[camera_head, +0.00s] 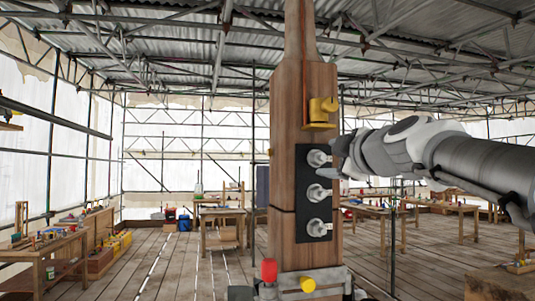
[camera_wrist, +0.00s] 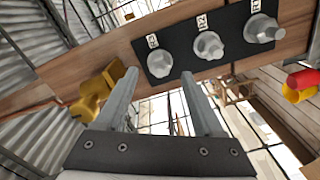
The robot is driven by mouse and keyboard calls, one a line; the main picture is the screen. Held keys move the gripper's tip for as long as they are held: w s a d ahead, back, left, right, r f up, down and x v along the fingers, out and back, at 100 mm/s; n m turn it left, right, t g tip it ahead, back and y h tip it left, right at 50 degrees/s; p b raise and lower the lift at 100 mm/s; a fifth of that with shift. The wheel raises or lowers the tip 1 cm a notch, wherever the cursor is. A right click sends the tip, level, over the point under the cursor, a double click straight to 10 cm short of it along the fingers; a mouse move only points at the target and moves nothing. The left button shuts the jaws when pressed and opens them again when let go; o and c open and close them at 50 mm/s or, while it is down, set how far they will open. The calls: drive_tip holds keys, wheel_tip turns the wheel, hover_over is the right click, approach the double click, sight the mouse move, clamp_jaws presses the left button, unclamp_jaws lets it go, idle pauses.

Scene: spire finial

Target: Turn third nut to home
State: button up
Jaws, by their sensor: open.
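A black plate (camera_head: 301,190) on the wooden spire post (camera_head: 283,130) carries three grey nuts in a column. The top nut (camera_head: 317,158) is the third nut; in the wrist view it (camera_wrist: 159,63) sits under the label that seems to read N3. The middle nut (camera_head: 316,192) also shows in the wrist view (camera_wrist: 208,46), as does the bottom nut (camera_head: 317,227), there at the right (camera_wrist: 263,28). My gripper (camera_head: 341,160) is open and faces the top nut from the right. In the wrist view its fingertips (camera_wrist: 158,76) flank that nut; whether they touch it cannot be told.
A yellow bracket (camera_head: 320,112) stands out from the post just above the plate, close to the left finger in the wrist view (camera_wrist: 97,93). A metal collar with red (camera_head: 268,270) and yellow (camera_head: 307,285) knobs sits below. Workbenches stand well behind.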

sight(320, 158)
drive_tip(key=shift+w+a+p, duration=0.2)
drive_tip(key=shift+w, duration=0.8)
drive_tip(key=shift+w+a+p, duration=0.15)
drive_tip(key=shift+w+a, duration=0.05)
drive_tip(key=shift+w, duration=0.8)
clamp_jaws()
